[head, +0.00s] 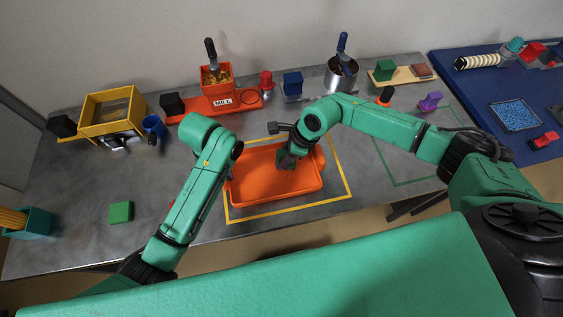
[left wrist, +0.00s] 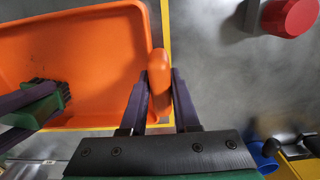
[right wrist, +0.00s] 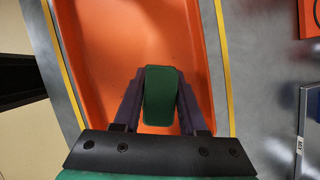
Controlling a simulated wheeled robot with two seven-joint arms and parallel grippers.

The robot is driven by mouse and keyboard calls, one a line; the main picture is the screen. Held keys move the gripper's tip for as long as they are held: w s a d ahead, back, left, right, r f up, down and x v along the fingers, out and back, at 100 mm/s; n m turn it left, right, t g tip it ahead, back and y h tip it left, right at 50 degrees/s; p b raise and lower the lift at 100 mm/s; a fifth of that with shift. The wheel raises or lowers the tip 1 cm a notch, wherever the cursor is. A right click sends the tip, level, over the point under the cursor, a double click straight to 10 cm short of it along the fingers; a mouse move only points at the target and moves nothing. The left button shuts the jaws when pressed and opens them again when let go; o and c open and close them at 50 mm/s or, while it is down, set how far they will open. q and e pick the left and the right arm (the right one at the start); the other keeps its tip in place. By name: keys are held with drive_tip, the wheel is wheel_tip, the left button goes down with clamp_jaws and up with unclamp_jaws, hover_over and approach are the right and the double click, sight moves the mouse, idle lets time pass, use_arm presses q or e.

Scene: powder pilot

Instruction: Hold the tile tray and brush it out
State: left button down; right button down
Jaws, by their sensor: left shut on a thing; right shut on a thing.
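The orange tile tray (head: 262,188) lies inside a yellow outline on the grey table. My left gripper (left wrist: 160,88) is shut on the tray's rounded orange end handle; in the head view my left arm hides this grip. My right gripper (right wrist: 160,100) is shut on the brush, whose green block (right wrist: 162,92) sits between its fingers over the tray. The left wrist view shows the brush (left wrist: 55,101) with dark bristles near the tray floor; I cannot tell if they touch.
A green block (head: 121,212) lies to the left, and a red thing (left wrist: 290,15) is partly hidden by my left arm. Behind stand a yellow bin (head: 112,108), a blue cup (head: 153,126), the orange mill (head: 218,80) and a metal pot (head: 341,76). A green outline at right is mostly clear.

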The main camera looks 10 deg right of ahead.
drive_tip(key=shift+w+d, duration=0.25)
drive_tip(key=shift+w, duration=0.3)
drive_tip(key=shift+w+d, duration=0.2)
drive_tip(key=shift+w, duration=0.35)
drive_tip(key=shift+f, duration=0.1)
drive_tip(key=shift+s, duration=0.1)
drive_tip(key=shift+s+f, duration=0.1)
drive_tip(key=shift+s, duration=2.15)
drive_tip(key=shift+s+r, duration=0.2)
drive_tip(key=shift+s, duration=1.6)
drive_tip(key=shift+w, duration=0.15)
